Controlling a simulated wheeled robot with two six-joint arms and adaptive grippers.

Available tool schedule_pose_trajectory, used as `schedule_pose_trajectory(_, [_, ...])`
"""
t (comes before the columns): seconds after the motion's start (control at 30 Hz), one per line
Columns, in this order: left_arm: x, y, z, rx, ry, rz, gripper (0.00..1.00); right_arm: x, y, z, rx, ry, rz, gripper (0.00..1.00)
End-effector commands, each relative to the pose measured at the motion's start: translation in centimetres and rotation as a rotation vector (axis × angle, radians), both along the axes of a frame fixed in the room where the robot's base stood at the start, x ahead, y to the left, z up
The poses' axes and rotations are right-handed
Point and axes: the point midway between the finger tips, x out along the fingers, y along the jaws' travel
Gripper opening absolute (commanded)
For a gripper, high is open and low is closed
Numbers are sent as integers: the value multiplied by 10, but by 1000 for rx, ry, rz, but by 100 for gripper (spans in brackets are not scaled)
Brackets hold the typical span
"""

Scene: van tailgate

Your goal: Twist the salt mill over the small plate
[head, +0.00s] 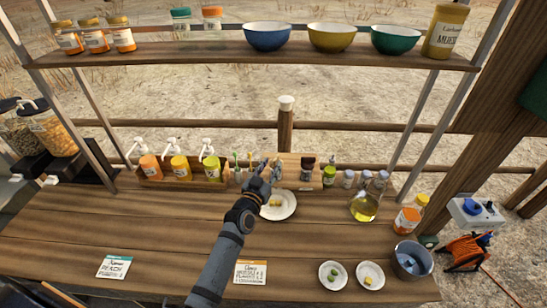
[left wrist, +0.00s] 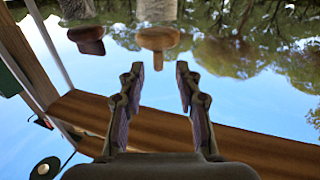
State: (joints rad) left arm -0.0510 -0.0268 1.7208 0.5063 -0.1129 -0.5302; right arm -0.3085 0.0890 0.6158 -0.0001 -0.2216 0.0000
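My left gripper (head: 268,175) reaches over the counter to the rear rack, just behind the small plate (head: 289,210). The plate is white, with pale yellow food on it. In the left wrist view the gripper (left wrist: 160,75) is open, with nothing between its fingers. Beyond the fingertips, upside down, are two mill-like things: one with a light brown wooden knob (left wrist: 158,38), nearly in line with the gap, and one with a dark red-brown knob (left wrist: 90,40). The lighter one looks like the salt mill. In the head view my gripper largely hides it. My right gripper is not in view.
A dark-topped mill or jar (head: 307,168) and several small jars stand right of the gripper. Pump bottles (head: 180,167) are left. An oil bottle (head: 364,207) stands right of the plate. Two small dishes (head: 333,287) (head: 371,286) sit in front. A shelf (head: 250,53) spans above.

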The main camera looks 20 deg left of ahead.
Motion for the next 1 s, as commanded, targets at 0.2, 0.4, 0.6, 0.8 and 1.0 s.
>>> schedule_pose_trajectory(0.2, [31, -2, 0, -1, 1, -1, 34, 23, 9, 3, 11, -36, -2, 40])
schedule_pose_trajectory(0.4, [37, -2, -1, 0, 2, -1, 34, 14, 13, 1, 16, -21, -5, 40])
schedule_pose_trajectory(0.6, [36, -2, -1, 0, 2, -1, 26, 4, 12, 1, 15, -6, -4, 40])
schedule_pose_trajectory(0.8, [36, -2, -1, 0, 2, -1, 0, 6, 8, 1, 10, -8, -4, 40])
schedule_pose_trajectory(1.0, [36, -2, -1, 0, 2, -1, 0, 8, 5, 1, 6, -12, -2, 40])
